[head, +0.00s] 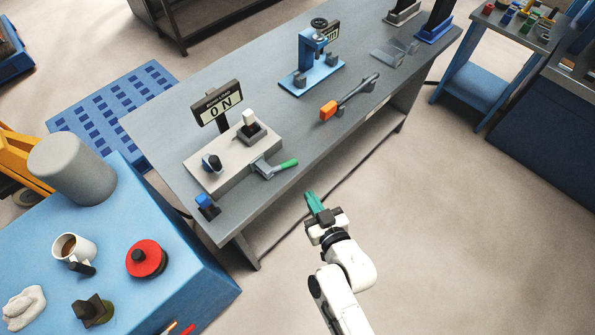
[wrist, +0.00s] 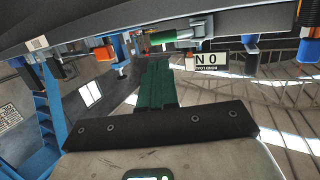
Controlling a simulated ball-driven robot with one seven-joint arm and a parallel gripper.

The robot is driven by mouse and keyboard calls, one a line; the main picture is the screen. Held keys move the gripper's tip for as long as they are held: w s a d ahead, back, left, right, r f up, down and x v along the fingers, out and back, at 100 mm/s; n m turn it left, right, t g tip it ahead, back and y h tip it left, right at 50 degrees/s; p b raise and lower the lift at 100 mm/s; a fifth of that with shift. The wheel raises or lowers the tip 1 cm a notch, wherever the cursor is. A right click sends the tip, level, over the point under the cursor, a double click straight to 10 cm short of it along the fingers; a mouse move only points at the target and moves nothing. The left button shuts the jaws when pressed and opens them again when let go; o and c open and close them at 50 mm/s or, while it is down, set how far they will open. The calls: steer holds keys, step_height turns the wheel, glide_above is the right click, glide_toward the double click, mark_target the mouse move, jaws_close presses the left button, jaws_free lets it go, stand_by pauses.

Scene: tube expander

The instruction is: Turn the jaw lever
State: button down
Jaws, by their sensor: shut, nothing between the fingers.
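A lever with a green handle (head: 285,165) sticks out from the front right of the pale machine block (head: 222,165) on the grey workbench; I take it to be the jaw lever. In the wrist view, which looks upside down, the green handle (wrist: 168,36) shows above my fingertips. My gripper (head: 313,200), with teal fingers, is shut and empty. It is in front of the bench edge, below and right of the lever in the head view, apart from it. The teal fingers (wrist: 156,75) lie together in the wrist view.
The block carries an ON sign (head: 220,108), a dark knob (head: 211,162) and a white-topped part (head: 248,118). An orange-handled tool (head: 345,98) and a blue press (head: 312,65) stand farther along the bench. A blue table (head: 190,265) is at left.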

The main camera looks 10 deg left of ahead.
mark_target(297, 174)
steer(key=b+x, duration=0.2)
steer(key=x, duration=0.8)
steer(key=shift+w+f+b, duration=0.1)
steer(key=shift+b, duration=0.25)
